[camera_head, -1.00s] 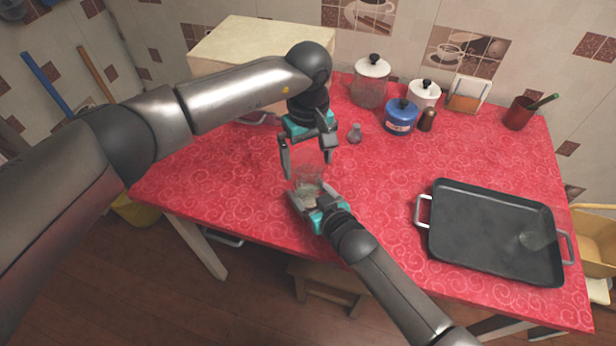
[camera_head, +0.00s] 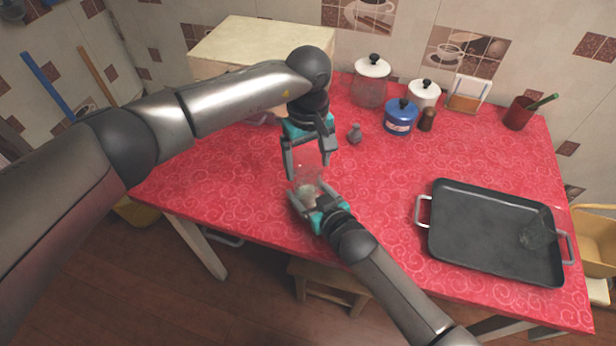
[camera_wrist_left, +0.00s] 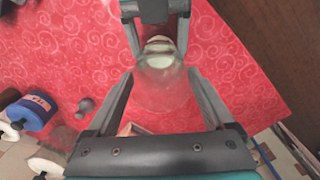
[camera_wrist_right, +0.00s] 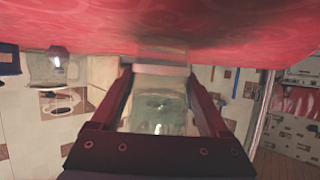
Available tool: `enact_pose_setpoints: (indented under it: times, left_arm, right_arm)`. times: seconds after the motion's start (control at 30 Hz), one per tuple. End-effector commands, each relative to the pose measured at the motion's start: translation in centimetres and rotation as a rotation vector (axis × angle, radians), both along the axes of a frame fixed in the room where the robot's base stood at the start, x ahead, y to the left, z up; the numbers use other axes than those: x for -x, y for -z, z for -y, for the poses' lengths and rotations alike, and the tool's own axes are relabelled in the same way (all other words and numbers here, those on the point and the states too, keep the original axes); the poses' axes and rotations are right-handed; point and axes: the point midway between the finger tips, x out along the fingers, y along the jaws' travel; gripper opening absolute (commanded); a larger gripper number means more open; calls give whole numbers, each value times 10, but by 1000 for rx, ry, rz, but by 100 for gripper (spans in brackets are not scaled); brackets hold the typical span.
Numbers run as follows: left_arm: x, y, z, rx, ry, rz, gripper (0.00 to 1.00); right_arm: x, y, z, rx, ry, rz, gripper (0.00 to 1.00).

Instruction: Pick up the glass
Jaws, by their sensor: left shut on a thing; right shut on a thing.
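A clear drinking glass (camera_head: 306,177) is between my two grippers, over the near left part of the red table. My left gripper (camera_head: 308,169) comes from above, with one finger on each side of the glass, and is shut on it. My right gripper (camera_head: 304,199) is shut on the same glass from the near side, low over the cloth. The glass shows between the fingers in the left wrist view (camera_wrist_left: 160,85) and in the right wrist view (camera_wrist_right: 158,108). Its lower edge is hard to make out, so I cannot tell whether it touches the table.
A black tray (camera_head: 470,215) on the right holds another clear glass (camera_head: 538,235). A small grey shaker (camera_head: 355,133), blue pot (camera_head: 400,117), brown shaker (camera_head: 427,120), white-lidded jars and red cup (camera_head: 519,113) stand at the back. The middle cloth is clear.

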Motion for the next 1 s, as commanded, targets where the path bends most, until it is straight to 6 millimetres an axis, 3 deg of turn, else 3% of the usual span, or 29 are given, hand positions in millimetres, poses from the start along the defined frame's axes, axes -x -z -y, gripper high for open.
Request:
enact_pose_setpoints:
  times: [0.2,0.57,0.67,1.0]
  left_arm:
    - [0,-1,0,0,0,0,0]
    - [-1,-4,0,1,0,0,0]
    - [-1,-14,1,2,1,3,0]
    - [-1,-80,0,2,1,5,0]
  right_arm:
    - [0,0,0,1,1,-1,8]
    - [0,0,1,1,1,-2,8]
    - [0,1,1,2,2,-1,8]
    - [0,1,1,1,1,-2,8]
